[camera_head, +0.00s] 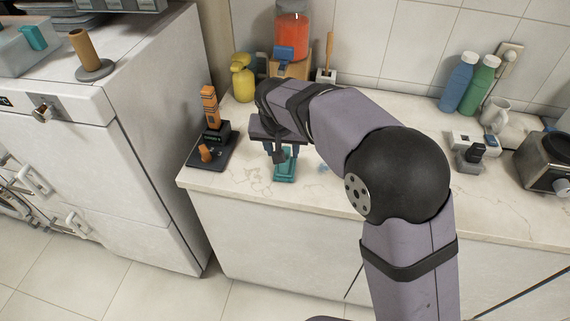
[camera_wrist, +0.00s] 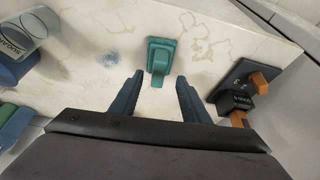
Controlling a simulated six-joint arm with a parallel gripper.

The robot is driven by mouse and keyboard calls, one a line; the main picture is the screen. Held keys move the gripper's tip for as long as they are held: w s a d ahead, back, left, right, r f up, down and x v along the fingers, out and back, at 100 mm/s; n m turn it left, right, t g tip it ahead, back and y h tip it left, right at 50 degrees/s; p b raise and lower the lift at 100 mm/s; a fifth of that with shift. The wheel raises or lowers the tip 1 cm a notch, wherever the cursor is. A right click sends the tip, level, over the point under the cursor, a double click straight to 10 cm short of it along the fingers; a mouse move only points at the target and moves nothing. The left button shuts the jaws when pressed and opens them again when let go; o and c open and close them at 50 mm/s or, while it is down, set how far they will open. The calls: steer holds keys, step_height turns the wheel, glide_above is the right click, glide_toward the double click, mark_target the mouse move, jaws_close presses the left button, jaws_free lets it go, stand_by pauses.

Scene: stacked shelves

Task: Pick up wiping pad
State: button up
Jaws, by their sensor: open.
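The wiping pad appears to be the teal block with a raised handle (camera_head: 284,172), lying on the pale marble counter (camera_head: 343,180) near its front edge. It also shows in the wrist view (camera_wrist: 160,57), just beyond and between my fingertips. My gripper (camera_head: 280,150) points down over the pad. In the wrist view my gripper (camera_wrist: 156,80) has its two blue-grey fingers spread apart, one on each side of the pad's handle end. Nothing is held. In the head view my gripper and wrist cover part of the pad.
A black device with orange parts (camera_head: 211,140) stands close left of the gripper. A yellow spray bottle (camera_head: 243,80) and a red-filled container (camera_head: 291,35) are behind. Blue (camera_head: 458,80) and green (camera_head: 481,84) bottles stand at the back right. A small blue stain (camera_wrist: 109,60) marks the counter.

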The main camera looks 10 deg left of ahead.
steer(key=shift+w+p+x, duration=0.2)
steer(key=shift+p+x, duration=0.7)
steer(key=shift+x, duration=0.95)
steer(key=shift+w+p+x, duration=0.2)
steer(key=shift+p+x, duration=0.7)
steer(key=shift+x, duration=0.9)
steer(key=shift+r, duration=0.2)
jaws_close()
